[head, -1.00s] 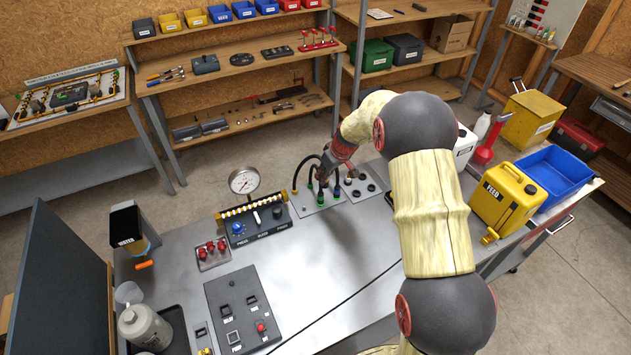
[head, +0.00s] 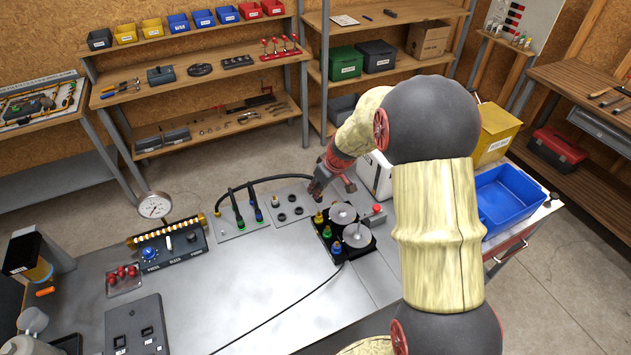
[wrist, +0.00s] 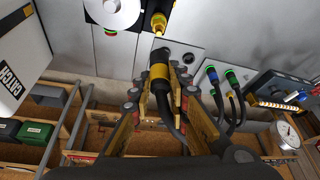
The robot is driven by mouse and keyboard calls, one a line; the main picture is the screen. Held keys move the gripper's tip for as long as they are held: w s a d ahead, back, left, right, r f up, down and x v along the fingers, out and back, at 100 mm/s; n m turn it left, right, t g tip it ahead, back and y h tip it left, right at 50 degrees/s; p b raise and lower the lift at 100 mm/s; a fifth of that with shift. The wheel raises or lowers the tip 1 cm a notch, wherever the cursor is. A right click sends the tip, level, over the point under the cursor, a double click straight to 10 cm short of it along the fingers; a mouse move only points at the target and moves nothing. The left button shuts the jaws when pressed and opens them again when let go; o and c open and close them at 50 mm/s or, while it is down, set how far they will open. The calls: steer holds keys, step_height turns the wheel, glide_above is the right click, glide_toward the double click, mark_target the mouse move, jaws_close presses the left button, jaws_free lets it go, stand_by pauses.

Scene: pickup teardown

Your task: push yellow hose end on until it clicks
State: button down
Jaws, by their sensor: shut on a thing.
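My gripper (wrist: 162,92) is shut on the yellow-banded black hose end (wrist: 159,75). In the wrist view, the hose end points toward a yellow fitting (wrist: 158,22), with a small gap seen between them. In the head view, my gripper (head: 317,190) is just behind and above that yellow fitting (head: 319,218) on a black unit (head: 352,252) with two round silver tops. The held hose (head: 275,179) arches from the grey panel on the left to my gripper. The hose end itself is mostly hidden by the gripper in the head view.
Green and blue hose ends (head: 239,222) stand upright in the grey panel (head: 228,232). Green and blue fittings (head: 337,248) are also on the black unit. A white container (head: 376,176) stands close to my wrist. A pressure gauge (head: 154,206) is at left. Bare metal bench lies in front.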

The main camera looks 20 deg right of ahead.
mark_target(320, 198)
steer(key=shift+s+d+f, duration=0.1)
steer(key=shift+f, duration=0.2)
steer(key=shift+f+b, duration=0.4)
steer(key=shift+f, duration=0.25)
steer(key=shift+f+b, duration=0.8)
steer(key=shift+f, duration=0.9)
steer(key=shift+f+b, duration=1.35)
steer(key=shift+b, duration=0.5)
steer(key=c, duration=1.6)
jaws_free()
steer(key=shift+c, duration=0.2)
steer(key=shift+r, duration=0.15)
